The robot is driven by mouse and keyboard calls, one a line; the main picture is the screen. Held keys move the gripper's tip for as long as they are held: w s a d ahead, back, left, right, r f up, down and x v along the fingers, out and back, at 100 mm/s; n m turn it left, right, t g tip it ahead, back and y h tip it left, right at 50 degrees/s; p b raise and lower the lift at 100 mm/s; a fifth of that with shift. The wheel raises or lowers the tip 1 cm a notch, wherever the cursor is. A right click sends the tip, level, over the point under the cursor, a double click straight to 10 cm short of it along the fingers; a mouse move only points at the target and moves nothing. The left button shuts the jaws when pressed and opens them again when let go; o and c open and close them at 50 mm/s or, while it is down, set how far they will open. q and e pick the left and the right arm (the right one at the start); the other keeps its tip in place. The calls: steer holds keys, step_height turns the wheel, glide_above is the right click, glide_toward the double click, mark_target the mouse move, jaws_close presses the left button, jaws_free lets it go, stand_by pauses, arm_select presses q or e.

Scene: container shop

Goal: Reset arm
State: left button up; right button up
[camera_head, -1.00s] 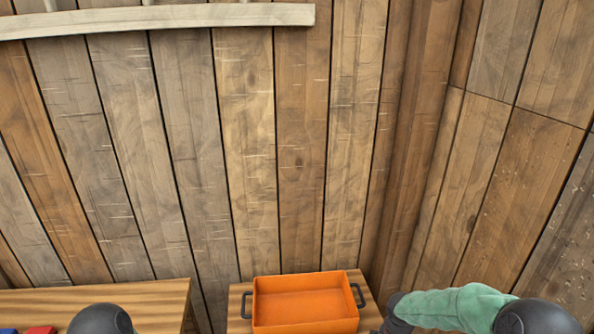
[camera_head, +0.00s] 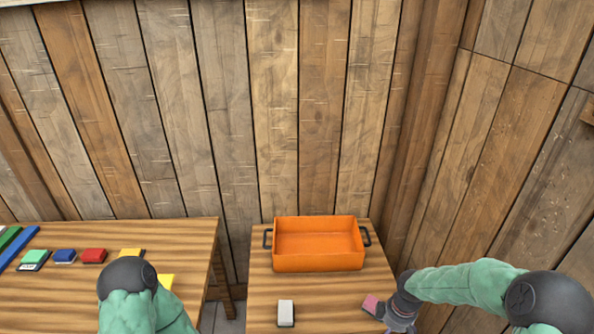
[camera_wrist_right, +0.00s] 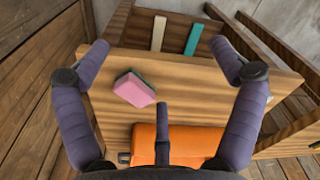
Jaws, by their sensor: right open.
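My right gripper (camera_wrist_right: 161,48) is open, with its dark purple fingers spread wide in the right wrist view. A pink block with a dark, greyish side (camera_wrist_right: 134,88) lies on the wooden table below, between the fingers' lines of sight and apart from them. In the head view my right gripper (camera_head: 397,314) is at the right edge of the small table, close to the pink block (camera_head: 372,304). My left arm shows at the bottom left of the head view, but its gripper is out of view.
An orange tray with dark handles (camera_head: 318,262) stands on the small wooden table (camera_head: 340,291); a white-topped block (camera_head: 286,313) lies before it. The left table (camera_head: 60,285) holds blue (camera_head: 64,256), red (camera_head: 93,255) and several other coloured items. Plank walls stand behind and right.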

steer(key=s+a+f+m+y, duration=0.3)
steer(key=s+a+f+m, duration=0.8)
steer(key=s+a+f, duration=0.4)
steer(key=shift+s+a, duration=0.7)
steer(key=shift+a, duration=0.25)
